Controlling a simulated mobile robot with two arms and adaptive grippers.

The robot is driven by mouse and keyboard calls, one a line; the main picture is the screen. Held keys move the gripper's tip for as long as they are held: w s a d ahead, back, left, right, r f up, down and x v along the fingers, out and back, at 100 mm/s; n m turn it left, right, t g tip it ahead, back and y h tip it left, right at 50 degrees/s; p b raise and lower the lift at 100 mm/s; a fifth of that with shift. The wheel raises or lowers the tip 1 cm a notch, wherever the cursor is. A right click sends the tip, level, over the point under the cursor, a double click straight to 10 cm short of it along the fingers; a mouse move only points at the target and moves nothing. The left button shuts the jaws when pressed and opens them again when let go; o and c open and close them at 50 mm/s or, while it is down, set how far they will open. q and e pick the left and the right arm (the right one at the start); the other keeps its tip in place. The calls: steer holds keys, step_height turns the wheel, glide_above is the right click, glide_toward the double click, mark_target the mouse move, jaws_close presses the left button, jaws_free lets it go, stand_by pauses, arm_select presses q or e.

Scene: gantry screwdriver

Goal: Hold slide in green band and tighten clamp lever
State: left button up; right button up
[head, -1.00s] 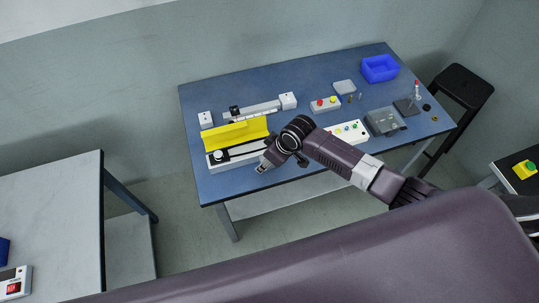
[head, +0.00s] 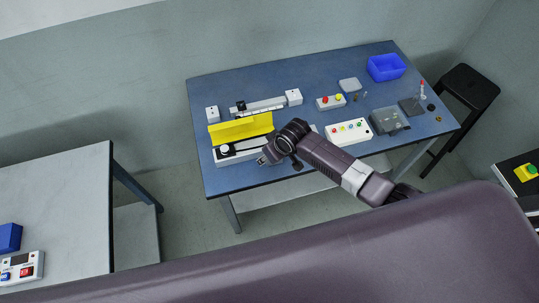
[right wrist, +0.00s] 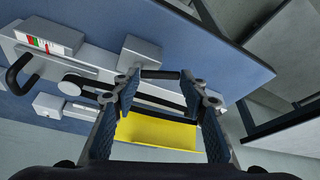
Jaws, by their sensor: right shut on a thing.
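My right gripper (head: 264,158) is at the front of the table, at the right part of a long pale fixture (head: 228,159) with a pale round knob. In the right wrist view its blue-padded fingers (right wrist: 160,82) close on a short dark bar (right wrist: 160,74). I cannot tell whether this is the clamp lever or a slide handle. A gauge (right wrist: 43,43) with red and green marks shows on the fixture; its pointer is too small to read. A dark lever (right wrist: 88,86) and a black bent handle (right wrist: 20,74) lie to the left. My left gripper is out of view.
A yellow guard (head: 240,130) stands right behind the fixture. A rail between two white end blocks (head: 294,97) lies farther back. Button boxes (head: 348,132), a blue bin (head: 387,67) and small parts occupy the table's right side. A stool (head: 468,88) stands at right.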

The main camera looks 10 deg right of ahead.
steer(key=o, duration=1.1)
steer(key=shift+s+a+f, duration=0.15)
steer(key=shift+s+f, duration=0.15)
steer(key=shift+f, duration=0.1)
steer(key=shift+o, duration=0.3)
steer(key=shift+w, duration=0.15)
steer(key=shift+w+r, duration=0.2)
steer(key=shift+r, duration=0.1)
steer(key=v, duration=1.2)
